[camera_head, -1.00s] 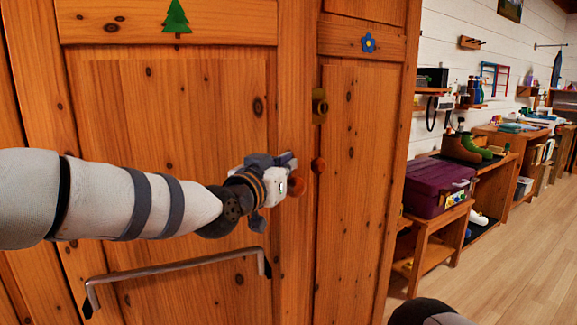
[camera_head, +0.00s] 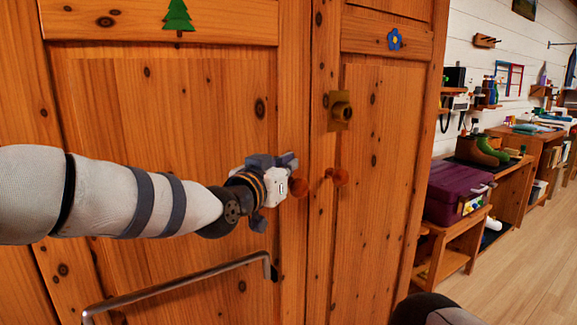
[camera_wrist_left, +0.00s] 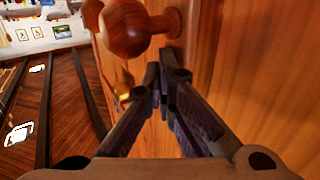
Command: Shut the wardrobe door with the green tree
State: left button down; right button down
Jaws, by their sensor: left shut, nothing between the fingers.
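The wardrobe door with the green tree (camera_head: 165,95) fills the left of the head view. Its green tree (camera_head: 178,16) is at the top, and a round wooden knob (camera_head: 298,187) is by its right edge. My left gripper (camera_head: 292,160) is shut and empty, at that edge just above the knob. In the left wrist view, the shut fingertips (camera_wrist_left: 163,70) are close to the door wood, below a wooden knob (camera_wrist_left: 137,28). I cannot tell whether they touch, or whether the door sits fully flush.
The door with the blue flower (camera_head: 394,39) is to the right, with a brass latch (camera_head: 340,110) and its own knob (camera_head: 340,177). A metal bar handle (camera_head: 180,288) crosses the tree door low down. A purple chest (camera_head: 457,192) stands beyond; open floor (camera_head: 525,265) lies at right.

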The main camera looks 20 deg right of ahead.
pick_arm(q)
jog(key=shift+w+a+r, duration=0.15)
jog(key=shift+a+r, duration=0.05)
jog(key=shift+r, duration=0.05)
